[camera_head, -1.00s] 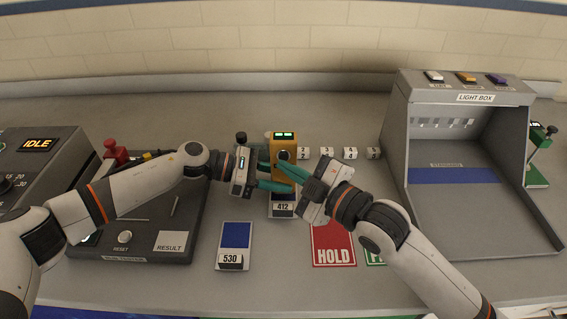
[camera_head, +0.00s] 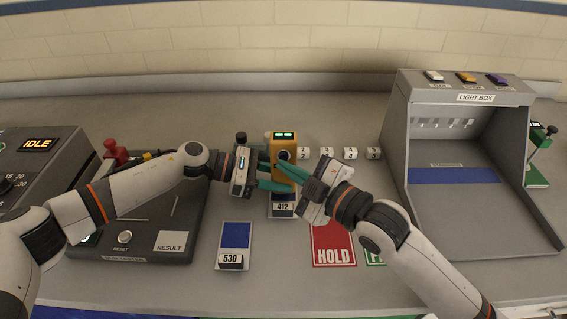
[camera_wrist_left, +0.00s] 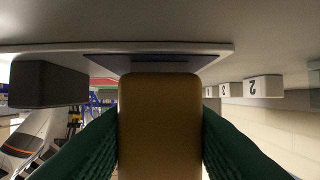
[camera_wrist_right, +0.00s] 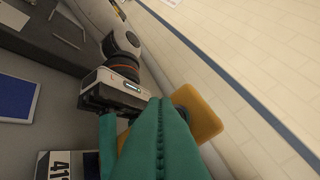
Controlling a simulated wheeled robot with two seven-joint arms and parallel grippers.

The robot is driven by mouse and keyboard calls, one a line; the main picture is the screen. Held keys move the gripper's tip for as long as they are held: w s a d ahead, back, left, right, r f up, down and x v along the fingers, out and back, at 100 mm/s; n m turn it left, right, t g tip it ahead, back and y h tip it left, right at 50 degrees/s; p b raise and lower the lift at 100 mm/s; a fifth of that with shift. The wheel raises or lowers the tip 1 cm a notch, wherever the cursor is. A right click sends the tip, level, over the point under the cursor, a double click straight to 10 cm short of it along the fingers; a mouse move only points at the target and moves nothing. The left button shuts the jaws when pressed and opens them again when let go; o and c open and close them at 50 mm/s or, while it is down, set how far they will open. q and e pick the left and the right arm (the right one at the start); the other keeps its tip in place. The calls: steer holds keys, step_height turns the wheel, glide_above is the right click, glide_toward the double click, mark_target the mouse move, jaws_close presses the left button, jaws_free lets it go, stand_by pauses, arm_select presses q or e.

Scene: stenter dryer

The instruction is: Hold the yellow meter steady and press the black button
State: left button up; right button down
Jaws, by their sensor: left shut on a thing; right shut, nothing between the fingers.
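The yellow meter (camera_head: 284,146) stands upright at the middle of the table, with a green-lit display on top. My left gripper (camera_head: 277,176) is shut on it from the left; in the left wrist view the meter body (camera_wrist_left: 160,125) fills the space between the green fingers. My right gripper (camera_head: 284,168) is shut and empty, its fingertips at the meter's front face, by a dark round part. In the right wrist view its fingers (camera_wrist_right: 160,118) cover much of the meter (camera_wrist_right: 204,115). The black button is mostly hidden, and I cannot tell whether the fingertips touch it.
A card marked 412 (camera_head: 283,206) lies at the meter's foot, and a blue sample card marked 530 (camera_head: 235,238) lies nearer. A red HOLD mat (camera_head: 333,245) lies front right. Small numbered white blocks (camera_head: 327,153) stand right of the meter. The light box (camera_head: 400,150) stands farther right.

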steer(key=shift+w, duration=0.2)
steer(key=shift+w, duration=0.25)
stand_by(0.6)
steer(key=shift+s, duration=0.5)
steer(key=s, duration=0.6)
stand_by(0.4)
